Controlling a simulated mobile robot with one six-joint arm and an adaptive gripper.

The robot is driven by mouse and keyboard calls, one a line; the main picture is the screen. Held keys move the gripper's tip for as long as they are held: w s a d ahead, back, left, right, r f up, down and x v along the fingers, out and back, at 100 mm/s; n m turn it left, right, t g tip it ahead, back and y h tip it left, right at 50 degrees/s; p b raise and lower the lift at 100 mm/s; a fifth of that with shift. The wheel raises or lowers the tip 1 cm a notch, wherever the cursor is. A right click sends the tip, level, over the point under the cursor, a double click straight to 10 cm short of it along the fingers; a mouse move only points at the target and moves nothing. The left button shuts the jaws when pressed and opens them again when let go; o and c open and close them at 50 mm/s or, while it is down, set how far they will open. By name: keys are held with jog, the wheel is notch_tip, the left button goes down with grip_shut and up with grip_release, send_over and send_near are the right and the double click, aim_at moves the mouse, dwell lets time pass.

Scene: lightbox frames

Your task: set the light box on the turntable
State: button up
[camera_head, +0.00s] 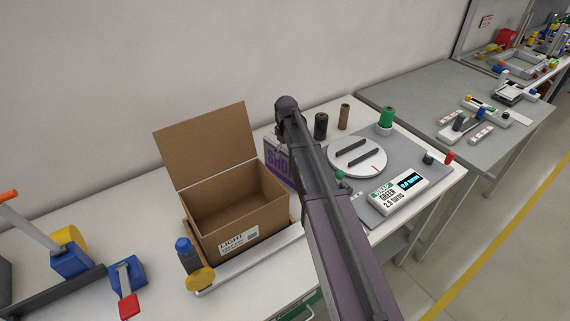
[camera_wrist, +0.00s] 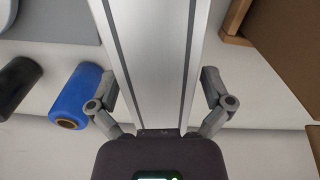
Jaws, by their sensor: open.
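The brown cardboard box (camera_head: 238,222), with its lid up and a label reading LIGHT, stands open and empty-looking at the centre left; part of it shows at the right of the wrist view (camera_wrist: 285,40). The turntable (camera_head: 345,166) is a pale round disc with two dark bars and a red mark, right of my arm in the head view. In the wrist view my gripper (camera_wrist: 160,105) has its fingers spread wide. A silver grooved bar (camera_wrist: 150,50) lies between them in the picture; I cannot tell whether they touch. My arm hides my gripper in the head view.
A purple-labelled box (camera_head: 276,164) stands behind my arm. A dark spool (camera_head: 321,126), a brown spool (camera_head: 344,117) and a green spool (camera_head: 386,118) stand behind the turntable. A display unit (camera_head: 398,190) lies in front. A blue spool (camera_wrist: 80,95) is left of my fingers.

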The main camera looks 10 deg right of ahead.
jog(key=c, duration=1.3)
jog(key=shift+o, duration=0.2)
jog(key=shift+r, duration=0.15)
notch_tip(320, 180, up, 10)
jog(key=p, duration=1)
jog(key=shift+f, duration=0.2)
